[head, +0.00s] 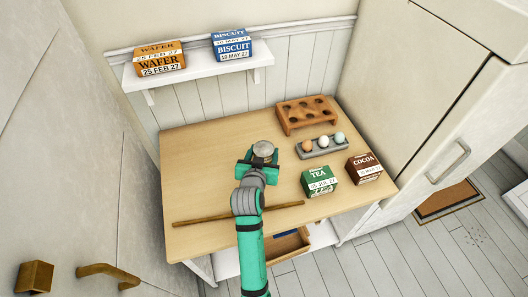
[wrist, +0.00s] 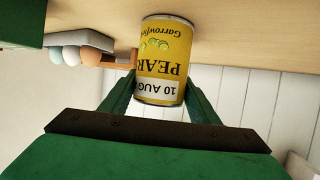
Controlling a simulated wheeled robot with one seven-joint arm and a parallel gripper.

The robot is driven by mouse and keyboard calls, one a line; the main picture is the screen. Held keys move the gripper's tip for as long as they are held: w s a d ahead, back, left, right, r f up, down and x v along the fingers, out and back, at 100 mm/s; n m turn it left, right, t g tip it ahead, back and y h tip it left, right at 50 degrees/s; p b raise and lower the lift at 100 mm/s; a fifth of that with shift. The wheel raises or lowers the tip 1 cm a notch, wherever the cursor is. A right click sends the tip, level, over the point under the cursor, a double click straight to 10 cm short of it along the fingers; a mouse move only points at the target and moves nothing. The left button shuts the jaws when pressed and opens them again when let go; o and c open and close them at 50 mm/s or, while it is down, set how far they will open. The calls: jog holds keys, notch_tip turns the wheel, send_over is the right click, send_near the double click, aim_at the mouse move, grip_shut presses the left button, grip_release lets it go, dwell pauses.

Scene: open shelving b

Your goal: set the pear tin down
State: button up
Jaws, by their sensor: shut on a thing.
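The pear tin (head: 263,149) is in my gripper (head: 260,158), over the middle of the wooden table (head: 205,160). From above, only its round silver lid shows in the head view. In the wrist view the yellow pear tin (wrist: 166,50) appears upside down, with "PEAR" and "10 AUG" on its label. The green fingers of my gripper (wrist: 160,88) are shut on its sides. The tin looks upright over the table. I cannot tell whether its base touches the wood.
An egg holder (head: 328,151) with three eggs, a wooden rack (head: 303,112), a tea box (head: 319,181) and a cocoa box (head: 364,168) stand to the right. A wooden stick (head: 285,206) lies along the front. The table's left side is clear. A wall shelf (head: 200,73) holds two boxes.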

jog(key=o, duration=1.4)
jog(key=shift+f, duration=0.1)
